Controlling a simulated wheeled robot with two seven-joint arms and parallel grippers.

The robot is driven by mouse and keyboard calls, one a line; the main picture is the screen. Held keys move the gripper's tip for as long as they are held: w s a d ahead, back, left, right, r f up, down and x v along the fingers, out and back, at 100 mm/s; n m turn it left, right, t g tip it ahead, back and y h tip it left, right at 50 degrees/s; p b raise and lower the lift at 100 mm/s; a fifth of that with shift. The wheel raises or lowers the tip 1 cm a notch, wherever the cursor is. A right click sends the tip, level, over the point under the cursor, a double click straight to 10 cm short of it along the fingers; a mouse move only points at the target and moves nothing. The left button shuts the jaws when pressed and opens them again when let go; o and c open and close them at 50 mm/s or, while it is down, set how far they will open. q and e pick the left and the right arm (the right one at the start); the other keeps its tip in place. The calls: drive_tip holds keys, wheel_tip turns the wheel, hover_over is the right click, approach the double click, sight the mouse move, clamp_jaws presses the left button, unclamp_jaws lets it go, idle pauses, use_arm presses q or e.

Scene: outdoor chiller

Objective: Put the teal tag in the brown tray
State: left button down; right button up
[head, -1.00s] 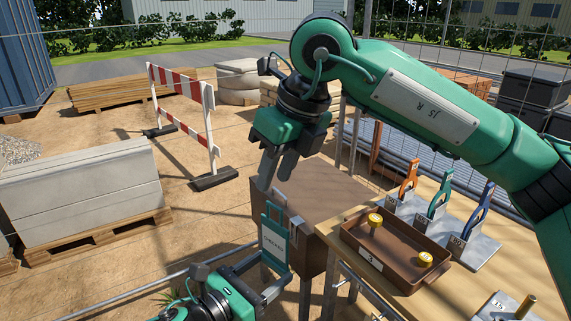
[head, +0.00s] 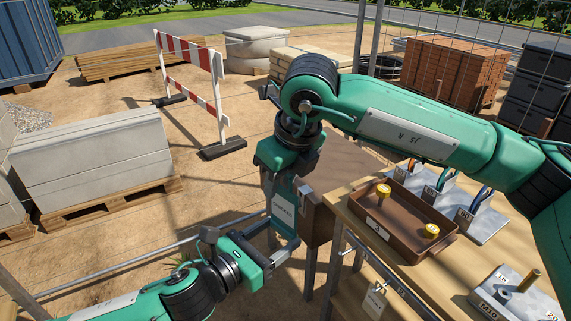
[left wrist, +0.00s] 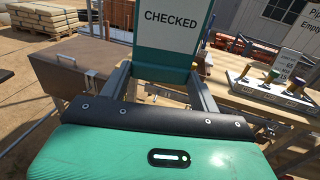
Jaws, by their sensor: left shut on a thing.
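The teal tag (head: 284,206) with a white panel is held upright in my left gripper (head: 283,250), left of the table. In the left wrist view the tag (left wrist: 172,55) reads "CHECKED", with its top out of frame. My right gripper (head: 272,188) is at the upper part of the tag, its fingers pointing down and overlapping it. Whether its fingers grip the tag cannot be told, and the tag's top is hidden. The brown tray (head: 412,246) sits on the wooden table to the right, marked "3", with two yellow-topped pieces inside.
A grey stand (head: 483,228) with coloured tags is behind the tray, partly hidden by my right arm. Another grey block (head: 525,300) with pegs is at the table's front right. A brown box (head: 318,222) stands left of the table. A white tag (head: 375,301) hangs at the table's front.

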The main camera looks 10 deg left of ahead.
drive_tip(key=shift+f, duration=0.25)
drive_tip(key=shift+a, duration=0.1)
clamp_jaws()
use_arm(q)
drive_tip(key=shift+c, duration=1.3)
unclamp_jaws()
